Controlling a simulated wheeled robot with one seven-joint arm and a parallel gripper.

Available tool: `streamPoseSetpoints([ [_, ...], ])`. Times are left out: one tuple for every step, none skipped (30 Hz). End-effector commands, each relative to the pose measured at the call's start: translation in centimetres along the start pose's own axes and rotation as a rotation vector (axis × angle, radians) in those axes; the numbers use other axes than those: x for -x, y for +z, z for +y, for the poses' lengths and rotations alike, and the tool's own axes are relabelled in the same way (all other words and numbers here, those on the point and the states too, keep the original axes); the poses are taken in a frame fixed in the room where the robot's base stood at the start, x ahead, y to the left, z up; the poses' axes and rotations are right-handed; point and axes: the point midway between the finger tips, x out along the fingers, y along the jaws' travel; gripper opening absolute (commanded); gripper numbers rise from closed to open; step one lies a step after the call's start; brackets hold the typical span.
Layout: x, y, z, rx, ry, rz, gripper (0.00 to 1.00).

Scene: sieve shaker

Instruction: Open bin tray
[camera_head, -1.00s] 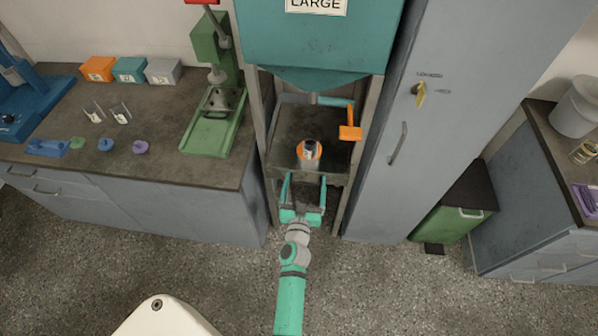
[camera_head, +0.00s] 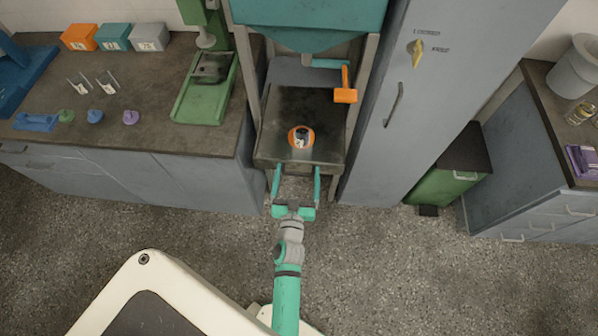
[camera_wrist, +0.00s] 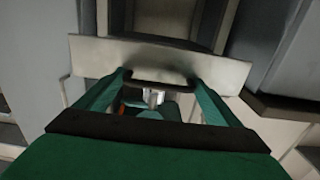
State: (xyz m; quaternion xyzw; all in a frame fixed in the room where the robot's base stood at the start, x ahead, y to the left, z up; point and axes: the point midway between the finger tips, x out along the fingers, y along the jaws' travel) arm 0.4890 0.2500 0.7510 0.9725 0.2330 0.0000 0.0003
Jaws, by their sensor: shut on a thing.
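The bin tray (camera_head: 275,145) is a dark, flat metal tray under the teal hopper. It sticks out toward me from between the frame legs. A small cup with an orange rim (camera_head: 301,138) stands on it. My gripper (camera_head: 297,175) is at the tray's front, its two teal fingers pointing at it. In the wrist view, the tray's grey front panel (camera_wrist: 215,70) spans the top. Its dark bar handle (camera_wrist: 160,78) lies between the fingertips of my gripper (camera_wrist: 160,85), which is shut on it. The handle is hidden in the head view.
The teal hopper (camera_head: 300,15) with an orange-handled lever (camera_head: 345,95) hangs above. A grey locker (camera_head: 425,90) stands close on the right, with a green bin (camera_head: 450,175) beyond. A workbench (camera_head: 150,100) with a green press is left. The floor in front is clear.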

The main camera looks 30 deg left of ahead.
Motion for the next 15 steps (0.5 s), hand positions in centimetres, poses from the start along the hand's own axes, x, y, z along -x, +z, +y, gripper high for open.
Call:
streamPoseSetpoints([
  [-0.02,-0.04,0.04,-0.001,0.001,0.001,0.47],
  [-0.03,-0.05,0.03,-0.001,0.001,0.001,0.47],
  [-0.03,-0.05,0.04,-0.002,0.001,0.002,0.47],
  [-0.03,-0.05,0.04,-0.001,0.001,0.002,0.94],
  [-0.03,-0.04,0.04,-0.001,0.001,0.001,1.00],
  [-0.04,-0.04,0.04,-0.001,0.001,0.001,1.00],
  [-0.04,-0.04,0.03,-0.001,0.001,0.001,1.00],
  [-0.04,-0.04,0.03,-0.001,0.001,0.001,1.00],
  [-0.04,-0.04,0.03,-0.001,0.001,0.001,1.00],
  [-0.04,-0.03,0.02,-0.001,0.001,0.001,1.00],
  [-0.02,-0.03,0.02,-0.001,0.001,0.001,1.00],
  [0.04,-0.01,0.02,-0.001,0.001,0.001,1.00],
  [0.14,0.00,0.01,-0.001,0.001,0.000,1.00],
  [0.28,0.01,0.01,-0.001,0.001,0.000,1.00],
  [0.57,0.04,0.00,-0.001,0.000,-0.001,1.00],
])
